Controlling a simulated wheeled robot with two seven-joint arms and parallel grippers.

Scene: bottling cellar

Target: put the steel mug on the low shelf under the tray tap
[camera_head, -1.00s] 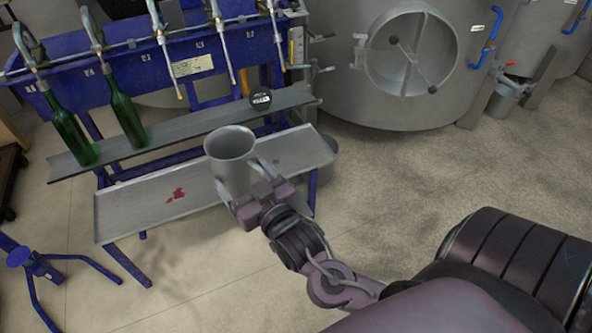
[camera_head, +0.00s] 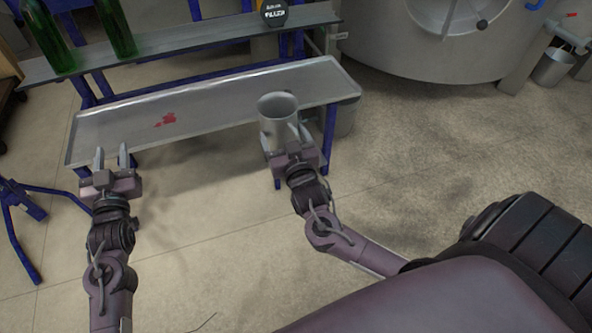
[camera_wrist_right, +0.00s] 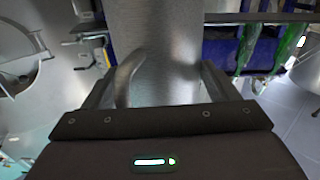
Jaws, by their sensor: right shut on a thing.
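The steel mug (camera_head: 277,124) is upright with its open mouth up. My right gripper (camera_head: 284,136) is shut on its body from the near side. In the right wrist view the mug (camera_wrist_right: 155,45) stands between the fingers, with its curved handle (camera_wrist_right: 124,82) on the left. In the head view the mug overlaps the near right part of a low steel shelf (camera_head: 215,105) with a red stain; whether it touches is unclear. My left gripper (camera_head: 111,158) is open and empty by the shelf's near left corner. The tray tap cannot be made out in the head view.
A blue frame carries both levels. A large steel tank (camera_head: 425,50) and a bucket (camera_head: 554,67) stand at the back right. The steel shelf is otherwise bare.

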